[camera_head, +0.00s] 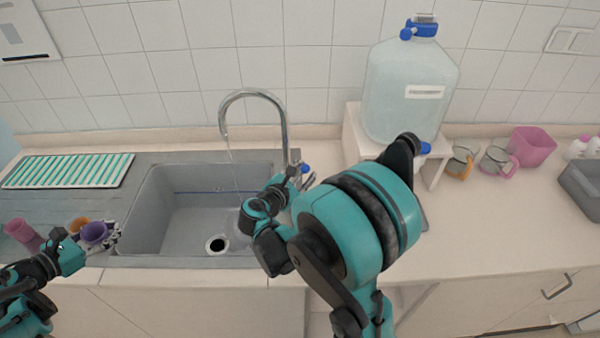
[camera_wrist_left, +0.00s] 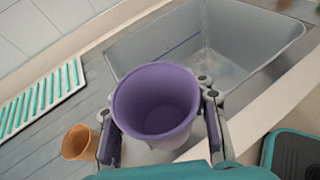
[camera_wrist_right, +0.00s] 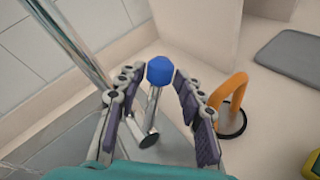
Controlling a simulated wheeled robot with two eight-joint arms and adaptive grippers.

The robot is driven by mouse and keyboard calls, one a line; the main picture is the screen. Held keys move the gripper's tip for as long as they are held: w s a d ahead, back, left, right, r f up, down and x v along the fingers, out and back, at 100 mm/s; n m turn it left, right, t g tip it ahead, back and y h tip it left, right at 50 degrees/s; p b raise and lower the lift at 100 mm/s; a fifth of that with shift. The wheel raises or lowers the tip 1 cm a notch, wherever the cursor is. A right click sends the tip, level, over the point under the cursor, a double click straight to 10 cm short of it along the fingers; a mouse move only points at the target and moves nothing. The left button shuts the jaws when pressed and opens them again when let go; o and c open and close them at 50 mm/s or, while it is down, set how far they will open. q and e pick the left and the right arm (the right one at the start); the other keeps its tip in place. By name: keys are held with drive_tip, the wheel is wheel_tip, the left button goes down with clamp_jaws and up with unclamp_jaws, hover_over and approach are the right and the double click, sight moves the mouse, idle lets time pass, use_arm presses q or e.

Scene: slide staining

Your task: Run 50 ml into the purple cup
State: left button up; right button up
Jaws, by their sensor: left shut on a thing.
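The purple cup (camera_head: 95,233) is held upright by my left gripper (camera_head: 112,240), left of the sink. In the left wrist view the cup (camera_wrist_left: 155,100) stands between the shut fingers, and its inside looks empty. The curved metal tap (camera_head: 252,94) rises behind the sink, and a thin stream falls from its spout into the basin. The tap's lever with a blue knob (camera_wrist_right: 160,70) is between the fingers of my right gripper (camera_wrist_right: 155,115), which is open with gaps on both sides. In the head view my right arm partly hides this gripper.
The sink (camera_head: 180,225) has a drain in its floor. A pink cup (camera_head: 22,235) and an orange cup (camera_head: 77,226) stand near the purple one. A striped drying rack (camera_head: 68,171) lies behind. A large water jug (camera_head: 408,90) on a stand, and mugs, stand to the right.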

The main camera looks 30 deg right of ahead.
drive_tip(key=shift+a, duration=0.1)
drive_tip(key=shift+a, duration=0.15)
drive_tip(key=v, duration=1.1)
drive_tip(key=shift+s+a, duration=0.25)
